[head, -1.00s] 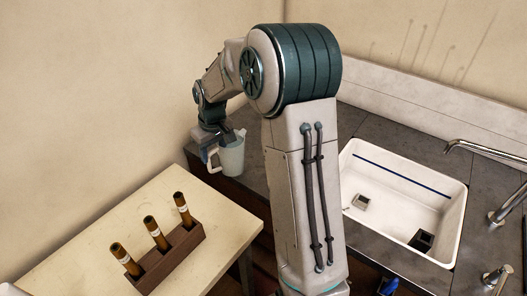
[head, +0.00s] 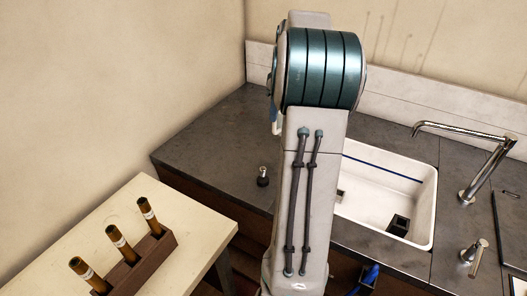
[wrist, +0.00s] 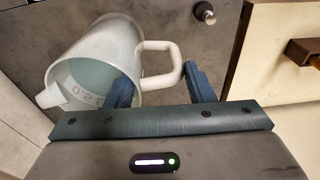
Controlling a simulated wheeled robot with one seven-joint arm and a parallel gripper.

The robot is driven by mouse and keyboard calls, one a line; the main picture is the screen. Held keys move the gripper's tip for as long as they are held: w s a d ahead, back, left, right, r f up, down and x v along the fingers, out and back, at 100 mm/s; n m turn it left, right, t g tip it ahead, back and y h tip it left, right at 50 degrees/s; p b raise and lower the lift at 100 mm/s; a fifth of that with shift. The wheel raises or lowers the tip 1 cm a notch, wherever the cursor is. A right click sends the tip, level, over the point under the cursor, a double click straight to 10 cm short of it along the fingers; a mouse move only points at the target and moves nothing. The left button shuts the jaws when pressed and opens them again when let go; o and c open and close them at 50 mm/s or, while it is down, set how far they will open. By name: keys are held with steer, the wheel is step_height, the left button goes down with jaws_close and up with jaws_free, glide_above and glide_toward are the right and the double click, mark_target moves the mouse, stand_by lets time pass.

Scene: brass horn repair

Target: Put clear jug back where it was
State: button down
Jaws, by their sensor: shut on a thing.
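The clear jug (wrist: 98,48) is pale and translucent, with a spout and a white loop handle (wrist: 160,62). It fills the upper left of the wrist view, and its greenish inside shows. My gripper (wrist: 160,82) is shut on the jug by its handle, with one dark blue finger on each side. In the head view, my arm hides the gripper and nearly all of the jug. Whether the jug touches a surface cannot be told.
The dark grey counter (head: 205,145) runs along the wall, clear at its left except for a small dark knobbed item (head: 262,177). The white sink (head: 390,170) and faucet (head: 440,130) are right. A cream table (head: 195,250) with a wooden rack (head: 150,262) of brown tubes stands lower left.

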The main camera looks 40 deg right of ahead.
steer(key=w+a+f+p, duration=0.3)
steer(key=w+a+f, duration=0.1)
steer(key=w+f, duration=0.3)
steer(key=shift+f, duration=1.4)
steer(key=shift+f, duration=0.2)
steer(key=c, duration=0.7)
jaws_free()
steer(key=shift+o, duration=0.2)
